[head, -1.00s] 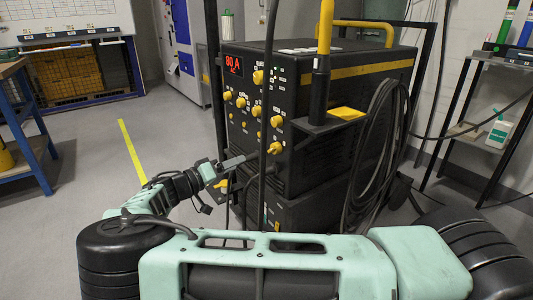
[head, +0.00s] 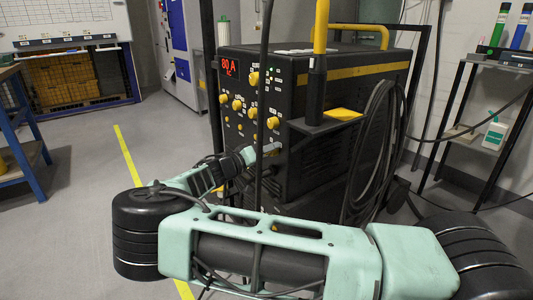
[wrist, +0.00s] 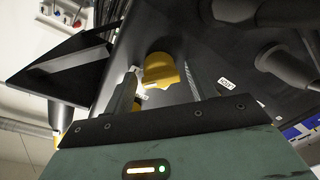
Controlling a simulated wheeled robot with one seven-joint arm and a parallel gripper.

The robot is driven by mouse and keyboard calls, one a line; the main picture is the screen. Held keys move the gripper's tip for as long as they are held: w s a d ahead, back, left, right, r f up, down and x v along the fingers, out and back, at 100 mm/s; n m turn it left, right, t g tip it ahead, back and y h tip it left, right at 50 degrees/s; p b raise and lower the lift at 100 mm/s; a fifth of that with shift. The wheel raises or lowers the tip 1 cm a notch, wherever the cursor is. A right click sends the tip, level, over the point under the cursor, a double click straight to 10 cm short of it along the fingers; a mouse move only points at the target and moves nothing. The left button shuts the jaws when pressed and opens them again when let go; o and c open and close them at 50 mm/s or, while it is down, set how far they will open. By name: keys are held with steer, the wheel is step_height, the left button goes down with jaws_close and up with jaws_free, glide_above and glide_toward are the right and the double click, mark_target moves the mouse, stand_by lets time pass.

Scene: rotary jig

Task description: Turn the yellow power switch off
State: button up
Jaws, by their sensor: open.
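The yellow power switch (wrist: 160,72) is a rotary knob on the dark front panel of the welding machine (head: 352,95). In the wrist view it shows just beyond my fingers, between them. In the head view it is hidden behind my gripper (head: 268,148), which is at the lower right of the panel. My gripper (wrist: 156,92) is open around the line of the knob. I cannot tell whether a finger touches it. The red display (head: 229,67) is lit and reads 80 A.
Several other yellow knobs (head: 253,78) sit above on the panel. A dark bracket (head: 330,123) juts out right of my gripper. A black upright cable (head: 262,100) hangs in front of the panel, and coiled cables (head: 375,150) hang at the right.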

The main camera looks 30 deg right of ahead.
steer(key=shift+c, duration=0.4)
steer(key=c, duration=0.8)
steer(key=shift+r+p, duration=0.1)
steer(key=shift+p, duration=0.2)
steer(key=n+p, duration=0.3)
steer(key=shift+r, duration=0.2)
steer(key=n+p, duration=0.4)
steer(key=n, duration=0.1)
steer(key=shift+w+n+g, duration=0.15)
steer(key=shift+n+g, duration=0.15)
steer(key=n+p, duration=0.2)
steer(key=n, duration=0.2)
steer(key=shift+f+y+p, duration=0.1)
steer(key=shift+y+p, duration=0.2)
steer(key=shift+w+f+n+g+p, duration=0.1)
steer(key=shift+n+g+p, duration=0.2)
steer(key=shift+n, duration=0.8)
steer(key=shift+w+n+g+p, duration=0.1)
steer(key=shift+n+g+p, duration=0.2)
steer(key=shift+n, duration=0.8)
